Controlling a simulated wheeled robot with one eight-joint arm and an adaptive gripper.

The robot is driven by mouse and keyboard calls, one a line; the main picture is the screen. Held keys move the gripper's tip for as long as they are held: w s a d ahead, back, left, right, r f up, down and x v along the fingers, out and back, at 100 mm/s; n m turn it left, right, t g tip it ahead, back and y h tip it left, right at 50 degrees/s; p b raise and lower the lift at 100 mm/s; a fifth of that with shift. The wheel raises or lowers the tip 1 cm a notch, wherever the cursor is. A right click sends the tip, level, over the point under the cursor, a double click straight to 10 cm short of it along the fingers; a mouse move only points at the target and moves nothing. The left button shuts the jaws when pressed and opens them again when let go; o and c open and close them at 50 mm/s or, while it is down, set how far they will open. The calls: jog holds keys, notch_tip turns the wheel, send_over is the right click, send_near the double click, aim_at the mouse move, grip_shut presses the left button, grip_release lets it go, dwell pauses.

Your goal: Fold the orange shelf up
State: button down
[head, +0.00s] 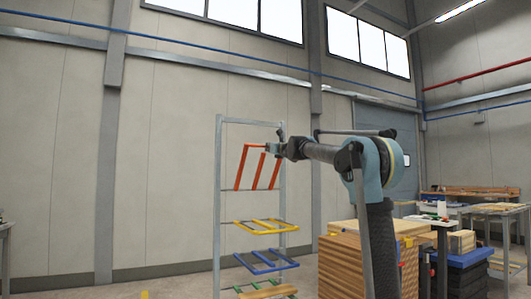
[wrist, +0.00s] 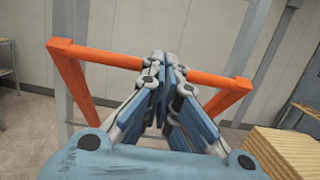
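The orange shelf (head: 240,168) is an open frame of bars high on a tall grey rack (head: 217,200). In the head view its bars stand steeply tilted, with the top bar at my gripper (head: 272,148). In the wrist view the shelf's front bar (wrist: 100,54) crosses the picture, with side bars running down from both ends. My gripper (wrist: 166,62) has its fingers drawn together around the middle of this bar. The fingers hide the part of the bar between them.
A stack of wood (head: 345,262) stands to the right. The wall (head: 170,170) is behind the rack.

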jog(key=v, duration=0.2)
jog(key=shift+s+d+r, duration=0.25)
jog(key=shift+s+d, duration=0.05)
jog(key=shift+d, duration=0.05)
jog(key=c, duration=1.9)
grip_release()
jog(key=shift+s+d+f, duration=0.15)
jog(key=shift+s, duration=0.05)
jog(key=s+d+r+m, duration=0.2)
jog(key=s+r+m, duration=0.15)
jog(key=s, duration=0.35)
jog(key=w+f+m, duration=0.3)
jog(key=w+f, duration=0.2)
jog(key=s+d+m+g, duration=0.1)
jog(key=s+d+m, duration=0.3)
jog(key=s+m, duration=0.6)
jog(key=w+a, duration=0.4)
jog(key=w, duration=0.4)
jog(key=w+a+m, duration=0.1)
jog(key=w+a, duration=0.4)
jog(key=w, duration=0.3)
jog(key=shift+r, duration=0.4)
jog(key=shift+s+m, duration=0.1)
jog(key=shift+m, duration=0.15)
jog(key=shift+c, duration=0.2)
